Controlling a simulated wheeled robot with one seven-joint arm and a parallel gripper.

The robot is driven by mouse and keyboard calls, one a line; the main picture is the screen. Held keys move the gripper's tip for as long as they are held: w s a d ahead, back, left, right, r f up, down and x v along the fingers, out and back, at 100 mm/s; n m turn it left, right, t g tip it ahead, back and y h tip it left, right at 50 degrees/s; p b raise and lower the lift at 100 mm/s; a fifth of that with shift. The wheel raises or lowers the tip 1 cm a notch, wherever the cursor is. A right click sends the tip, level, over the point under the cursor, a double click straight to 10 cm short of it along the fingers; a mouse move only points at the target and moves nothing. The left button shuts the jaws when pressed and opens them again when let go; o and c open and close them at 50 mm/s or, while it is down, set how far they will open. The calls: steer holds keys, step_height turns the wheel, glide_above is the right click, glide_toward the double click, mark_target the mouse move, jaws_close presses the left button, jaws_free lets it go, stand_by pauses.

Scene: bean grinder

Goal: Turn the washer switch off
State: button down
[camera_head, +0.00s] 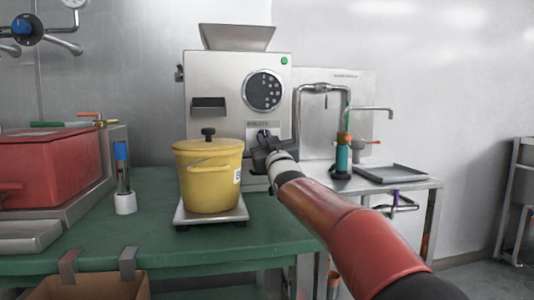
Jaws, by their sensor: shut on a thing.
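My gripper (264,139) is at the lower front of the steel bean grinder (217,77), just right of the yellow pot. It is shut on a small dark part of the grinder's front, mostly hidden by the jaws; I cannot tell its shape or position. The washer station with its curved steel pipe (322,87) stands right of the grinder. I cannot make out which part is the washer switch.
A yellow lidded pot (209,182) stands on a scale (185,216) close to my gripper. A teal bottle (342,158) and a dark tray (390,173) are on the right. A red box (50,165) and a blue-topped tool (122,165) are on the left.

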steer(key=shift+a+f+m+t+h+b, duration=0.15)
steer(key=shift+m+t+h+b, duration=0.25)
steer(key=shift+m+h, duration=0.85)
steer(key=shift+m+y, duration=0.35)
steer(key=shift+m, duration=0.2)
steer(key=c, duration=1.5)
jaws_free()
steer(key=s+d+b, duration=0.1)
steer(key=s, duration=0.4)
steer(key=s+d+f+b, duration=0.1)
steer(key=s+d, duration=0.1)
steer(key=s, duration=0.3)
steer(key=s+d+b, duration=0.1)
steer(key=s, duration=0.5)
steer(key=shift+d+f, duration=0.35)
steer(key=shift+f, duration=0.05)
